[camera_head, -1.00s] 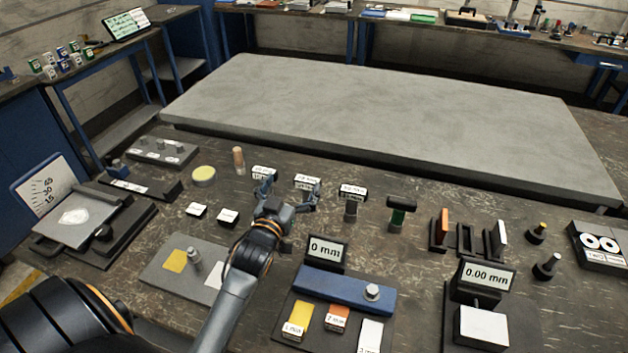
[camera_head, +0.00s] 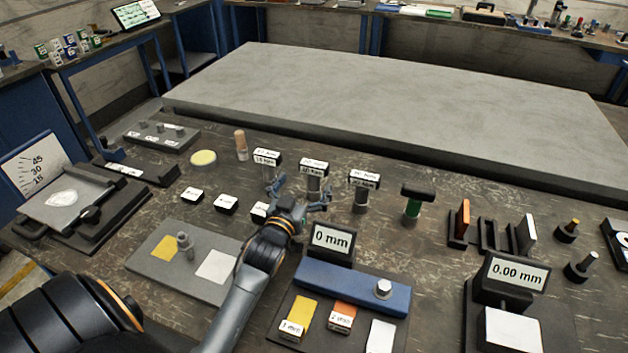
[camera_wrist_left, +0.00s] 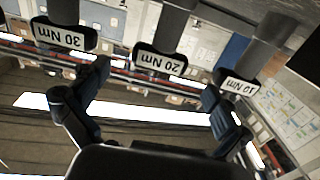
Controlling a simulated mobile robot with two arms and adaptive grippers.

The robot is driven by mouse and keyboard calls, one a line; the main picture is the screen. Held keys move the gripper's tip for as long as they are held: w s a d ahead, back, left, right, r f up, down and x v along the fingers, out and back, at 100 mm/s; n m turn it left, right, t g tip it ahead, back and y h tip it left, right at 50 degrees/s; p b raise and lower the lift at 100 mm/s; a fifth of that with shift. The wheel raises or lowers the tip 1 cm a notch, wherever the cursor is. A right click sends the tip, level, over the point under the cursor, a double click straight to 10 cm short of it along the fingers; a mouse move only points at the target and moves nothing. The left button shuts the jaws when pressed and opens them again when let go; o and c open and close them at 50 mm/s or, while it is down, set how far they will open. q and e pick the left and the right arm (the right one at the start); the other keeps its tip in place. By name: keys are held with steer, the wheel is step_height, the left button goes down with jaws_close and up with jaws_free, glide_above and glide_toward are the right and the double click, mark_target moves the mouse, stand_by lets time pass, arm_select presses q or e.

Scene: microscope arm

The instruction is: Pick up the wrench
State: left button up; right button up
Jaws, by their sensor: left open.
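No tool is clearly recognisable as a wrench. A green-and-black T-handled tool (camera_head: 413,205) stands upright right of centre and may be it. Three posts stand to its left, each with a white Nm label at the top: a left post (camera_head: 267,157), a middle post (camera_head: 313,166) and a right post (camera_head: 364,180). My left gripper (camera_head: 300,190) is open and empty, its fingers spread in front of the middle post. In the left wrist view, the 20 Nm label (camera_wrist_left: 161,62) appears upside down between the open fingers (camera_wrist_left: 158,88). My right gripper is out of view.
A 0 mm display (camera_head: 331,240) and a blue bar (camera_head: 350,288) lie close right of my left arm. A grey plate (camera_head: 150,262) with a small metal weight is to its left. Slotted black holders (camera_head: 487,237) stand at right. A large bare grey slab (camera_head: 400,110) fills the back.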

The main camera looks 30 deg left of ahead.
mark_target(312, 170)
arm_select(q)
steer(key=x, duration=0.6)
steer(key=shift+w, duration=0.25)
steer(key=c, duration=1.5)
steer(key=shift+r, duration=0.1)
steer(key=shift+c, duration=0.6)
steer(key=shift+r, duration=0.15)
